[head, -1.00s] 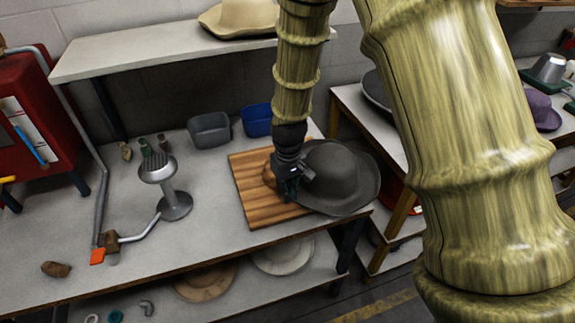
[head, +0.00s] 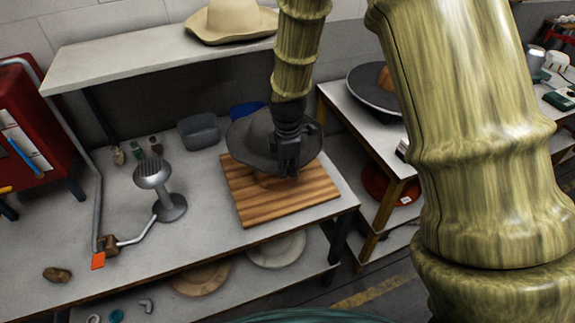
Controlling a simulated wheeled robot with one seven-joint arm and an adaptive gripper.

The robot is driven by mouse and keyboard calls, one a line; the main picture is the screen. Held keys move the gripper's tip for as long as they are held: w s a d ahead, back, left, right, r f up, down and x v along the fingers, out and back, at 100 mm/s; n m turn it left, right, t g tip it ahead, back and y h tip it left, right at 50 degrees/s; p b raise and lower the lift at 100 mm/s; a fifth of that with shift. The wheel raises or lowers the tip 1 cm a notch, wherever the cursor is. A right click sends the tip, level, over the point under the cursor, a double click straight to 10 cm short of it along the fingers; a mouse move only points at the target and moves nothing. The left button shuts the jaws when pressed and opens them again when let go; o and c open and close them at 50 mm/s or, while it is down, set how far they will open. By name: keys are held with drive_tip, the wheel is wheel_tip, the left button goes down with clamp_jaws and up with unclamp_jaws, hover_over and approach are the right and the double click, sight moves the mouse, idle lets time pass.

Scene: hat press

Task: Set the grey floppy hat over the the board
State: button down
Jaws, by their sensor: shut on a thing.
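The grey floppy hat (head: 250,145) is at the far side of the wooden board (head: 300,202), its brim covering the board's back edge and reaching past it. My gripper (head: 286,170) is shut on the hat's near brim, and the arm hides part of the crown. The board lies flat on the workbench, its front and right parts bare. A brown patch shows on the board under the near brim; I cannot tell what it is. I cannot tell whether the hat touches the board or hangs just above it.
A metal stand with a round head (head: 160,190) stands left of the board. Grey (head: 199,132) and blue (head: 247,110) bins sit behind, partly hidden. A tan hat (head: 230,20) is on the shelf above. The bench between stand and board is clear.

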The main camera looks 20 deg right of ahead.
sight(288, 176)
drive_tip(key=shift+f+b, duration=3.9)
drive_tip(key=shift+f, duration=3.55)
drive_tip(key=c, duration=1.5)
unclamp_jaws()
drive_tip(key=shift+r, duration=0.15)
wheel_tip(288, 176, up, 11)
drive_tip(key=shift+s+r, duration=0.1)
drive_tip(key=shift+r, duration=0.25)
drive_tip(key=shift+d, duration=0.1)
